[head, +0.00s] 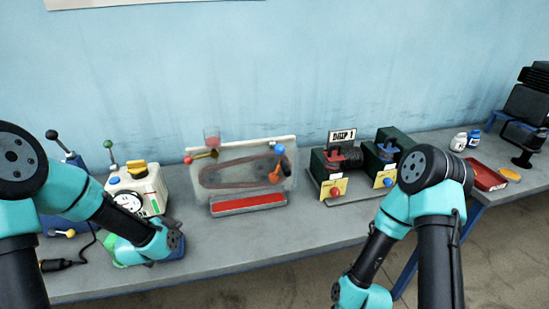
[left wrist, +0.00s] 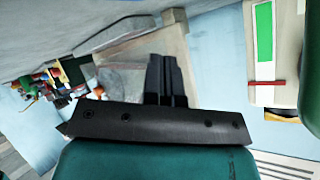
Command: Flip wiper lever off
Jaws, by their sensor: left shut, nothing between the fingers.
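The belt unit with a clear panel (head: 245,168) stands upright in the middle of the bench. I cannot tell which is the wiper lever.
A cream jug with a gauge (head: 140,186) stands behind my left forearm. Dark green machines with yellow tags (head: 336,186) stand right of the unit. A red tray (head: 486,177) lies farther right. The bench front before the unit is clear.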

